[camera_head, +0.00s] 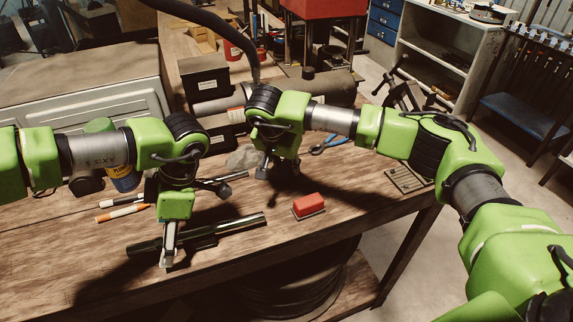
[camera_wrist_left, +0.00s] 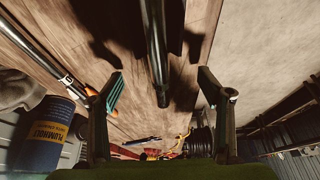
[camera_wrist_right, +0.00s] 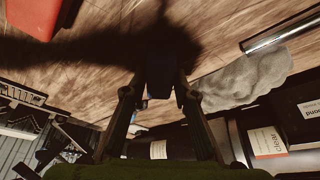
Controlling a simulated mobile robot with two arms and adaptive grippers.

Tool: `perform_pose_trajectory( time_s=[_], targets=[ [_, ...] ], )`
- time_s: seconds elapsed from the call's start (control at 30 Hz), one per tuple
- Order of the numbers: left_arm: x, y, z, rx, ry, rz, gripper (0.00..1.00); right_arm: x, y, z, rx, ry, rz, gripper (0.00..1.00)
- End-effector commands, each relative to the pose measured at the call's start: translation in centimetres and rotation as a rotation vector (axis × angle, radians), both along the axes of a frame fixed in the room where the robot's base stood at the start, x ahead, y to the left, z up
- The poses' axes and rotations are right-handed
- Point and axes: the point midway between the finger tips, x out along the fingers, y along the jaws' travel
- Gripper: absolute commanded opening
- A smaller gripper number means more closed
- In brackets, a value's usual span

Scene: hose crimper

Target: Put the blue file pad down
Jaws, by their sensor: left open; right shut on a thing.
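My right gripper (camera_wrist_right: 160,95) is shut on a dark, block-like thing (camera_wrist_right: 161,74), which looks like the blue file pad. It is in deep shadow, so its blue hardly shows. In the head view my right gripper (camera_head: 276,170) points down above the workbench behind the red pad, and the pad in it is mostly hidden. I cannot tell whether the pad touches the wood. My left gripper (camera_head: 169,258) is open at the front of the bench, beside a dark metal tube (camera_head: 232,225). In the left wrist view the tube (camera_wrist_left: 157,45) shows between its fingers.
A red pad (camera_head: 308,205) lies on the workbench (camera_head: 345,190) near its front edge. A grey rag (camera_head: 242,157) and blue-handled pliers (camera_head: 328,144) lie farther back. Markers (camera_head: 122,212) and a blue can (camera_head: 124,180) are at left. Bare wood lies right of the red pad.

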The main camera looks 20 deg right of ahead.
Motion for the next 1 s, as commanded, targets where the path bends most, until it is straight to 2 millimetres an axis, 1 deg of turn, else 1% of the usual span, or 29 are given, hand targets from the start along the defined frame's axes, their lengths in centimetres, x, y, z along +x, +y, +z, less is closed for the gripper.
perform_pose_trajectory(
  time_s=[0.03, 0.07, 0.1, 0.13, 0.43, 0.57, 0.67, 0.9, 1.0],
  targets=[
    [0.0, 0.0, 0.0, 0.0, 0.0, 0.0, 0.72, 0.0, 0.0, -0.2, 0.0, 0.0, 0.0, 0.0],
    [0.0, 0.0, 0.0, 0.0, 0.0, 0.0, 0.72, 0.0, 0.0, -0.3, -0.001, 0.001, 0.001, 0.29],
    [0.0, 0.0, 0.0, 0.0, 0.0, 0.0, 0.72, 0.0, 0.0, -0.2, 0.0, 0.0, 0.0, 0.39],
    [0.0, 0.0, 0.0, 0.0, 0.0, 0.0, 0.72, 0.0, 0.0, -0.2, -0.001, 0.001, 0.0, 0.43],
    [0.0, 0.0, 0.0, 0.0, 0.0, 0.0, 0.72, 0.0, 0.0, -0.2, -0.001, 0.001, 0.0, 0.43],
    [0.0, 0.0, 0.0, 0.0, 0.0, 0.0, 0.72, -0.1, 0.1, 0.5, 0.0, -0.001, 0.0, 0.43],
    [0.0, 0.0, 0.0, 0.0, 0.0, 0.0, 0.72, -0.4, 0.5, 1.9, 0.0, -0.003, 0.003, 0.43],
    [0.0, 0.0, 0.0, 0.0, 0.0, 0.0, 0.72, -1.8, 1.9, 6.7, 0.0, -0.004, 0.002, 0.43],
    [0.0, 0.0, 0.0, 0.0, 0.0, 0.0, 0.72, -2.4, 2.5, 8.5, 0.0, -0.004, 0.002, 0.43]
  ],
)
